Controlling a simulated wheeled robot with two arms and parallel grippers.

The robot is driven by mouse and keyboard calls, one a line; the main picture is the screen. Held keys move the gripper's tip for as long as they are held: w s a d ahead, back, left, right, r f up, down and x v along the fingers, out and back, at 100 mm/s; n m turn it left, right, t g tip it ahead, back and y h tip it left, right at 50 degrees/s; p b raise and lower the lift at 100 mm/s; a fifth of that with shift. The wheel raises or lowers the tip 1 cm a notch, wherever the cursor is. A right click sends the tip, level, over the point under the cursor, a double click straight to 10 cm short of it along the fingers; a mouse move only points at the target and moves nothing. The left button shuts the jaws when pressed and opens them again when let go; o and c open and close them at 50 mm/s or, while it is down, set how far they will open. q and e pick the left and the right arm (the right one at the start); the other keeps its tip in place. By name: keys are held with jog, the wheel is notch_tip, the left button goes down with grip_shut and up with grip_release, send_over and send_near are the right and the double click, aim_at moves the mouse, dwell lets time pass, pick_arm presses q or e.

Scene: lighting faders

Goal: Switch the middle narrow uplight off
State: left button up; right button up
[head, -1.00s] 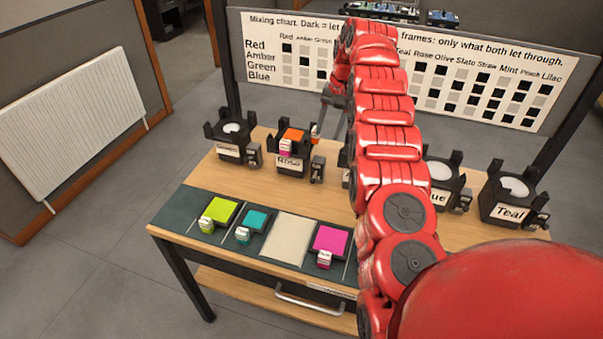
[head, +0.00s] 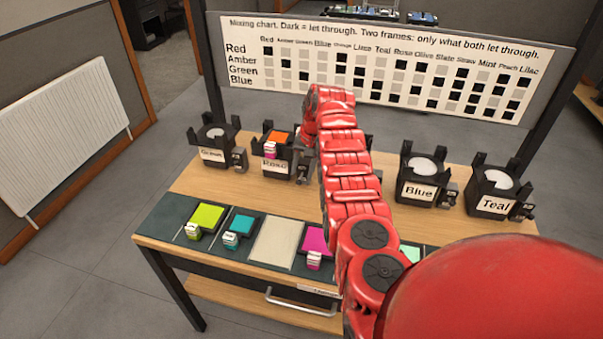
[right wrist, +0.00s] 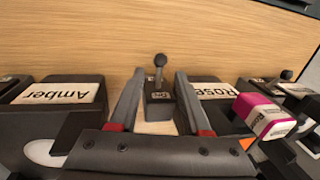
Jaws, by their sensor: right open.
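The row of black uplights stands on the wooden table: the one at far left (head: 213,134), Rose (head: 276,164), Blue (head: 418,192) and Teal (head: 493,202). Amber shows by its label in the right wrist view (right wrist: 58,93); my right arm hides it in the head view. A small switch box with a ball-topped lever (right wrist: 159,70) stands between the Amber and Rose labels, close beside Rose. My right gripper (right wrist: 160,76) is open, one finger on each side of this switch. Contact cannot be told. My left gripper is not in view.
An orange frame (head: 277,137) with a pink-and-white grip sits on Rose, close to my right gripper. Coloured frames, lime (head: 208,215), teal (head: 241,224) and magenta (head: 316,238), lie on the front mat. A mixing chart (head: 380,70) stands behind the table.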

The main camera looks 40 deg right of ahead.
jog(key=shift+w+a+f, duration=0.1)
jog(key=shift+f, duration=0.8)
grip_shut()
